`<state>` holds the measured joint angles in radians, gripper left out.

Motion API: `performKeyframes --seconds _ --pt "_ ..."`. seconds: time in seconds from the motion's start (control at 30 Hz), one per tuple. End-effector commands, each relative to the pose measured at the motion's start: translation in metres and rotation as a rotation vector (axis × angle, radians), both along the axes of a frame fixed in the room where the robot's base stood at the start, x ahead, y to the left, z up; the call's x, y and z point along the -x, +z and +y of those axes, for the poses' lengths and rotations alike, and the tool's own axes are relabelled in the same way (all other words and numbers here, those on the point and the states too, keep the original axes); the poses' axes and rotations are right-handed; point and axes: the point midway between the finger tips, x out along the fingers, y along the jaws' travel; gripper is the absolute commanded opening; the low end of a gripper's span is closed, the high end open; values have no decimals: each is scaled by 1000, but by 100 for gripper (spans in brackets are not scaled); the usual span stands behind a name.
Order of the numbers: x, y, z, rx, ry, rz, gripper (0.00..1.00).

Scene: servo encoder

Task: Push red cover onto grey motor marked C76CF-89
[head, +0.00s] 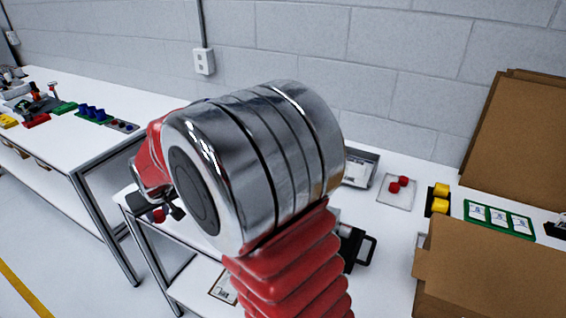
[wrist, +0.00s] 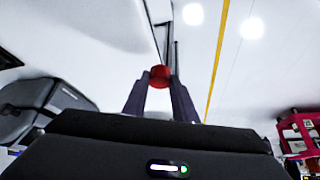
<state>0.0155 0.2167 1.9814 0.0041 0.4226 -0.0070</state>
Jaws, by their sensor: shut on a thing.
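In the wrist view, my gripper (wrist: 160,88) is shut on a small round red cover (wrist: 160,76), held between its two dark fingertips. In the head view, my large chrome-and-red arm fills the middle and hides much of the near bench. A small red piece (head: 158,216) shows below the arm on the left, beside dark parts; it looks like the held cover. Two more red pieces (head: 398,184) sit on a clear plate (head: 396,203). I cannot pick out a grey motor or read the marking C76CF-89 in either view.
Yellow pieces (head: 440,199) stand on a dark holder beside a green tray (head: 529,235) with white cards. Cardboard boxes (head: 500,270) crowd the right. A grey tray (head: 360,166) lies behind my arm. The left table (head: 60,150) holds coloured parts, with floor space beside it.

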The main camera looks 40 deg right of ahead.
Motion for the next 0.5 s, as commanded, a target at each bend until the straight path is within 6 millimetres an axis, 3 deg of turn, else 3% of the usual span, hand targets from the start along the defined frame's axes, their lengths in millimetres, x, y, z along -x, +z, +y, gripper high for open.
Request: performKeyframes --seconds 0.3,0.5 --pt "0 1 4 -1 9 0 5" --pt "7 7 -18 -1 0 -2 5"
